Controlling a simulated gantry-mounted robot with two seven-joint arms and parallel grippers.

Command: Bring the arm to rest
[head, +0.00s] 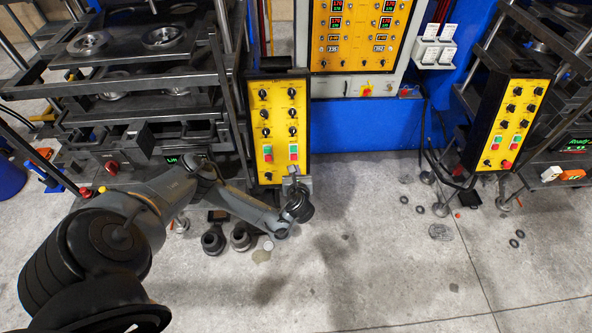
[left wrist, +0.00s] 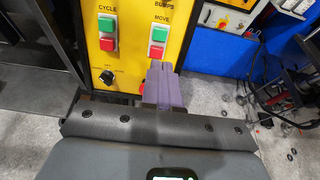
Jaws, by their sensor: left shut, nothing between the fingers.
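My left arm (head: 175,185) comes in from the left and stretches across the front of the left press to the yellow control panel (head: 280,120). My left gripper (head: 293,171) is shut and empty, just below the green and red buttons at the panel's lower right. In the left wrist view the shut fingers (left wrist: 160,85) point at the panel (left wrist: 120,30) just under the red MOVE button (left wrist: 156,52). The fingers partly cover the panel's lower edge. I cannot tell whether they touch it. My right gripper is not in view.
The left press (head: 130,75) stands behind my arm. A second yellow panel (head: 508,122) stands at the right. A large yellow control cabinet (head: 360,35) is at the back. Dark round parts (head: 240,238) and rings lie on the floor. The front middle floor is clear.

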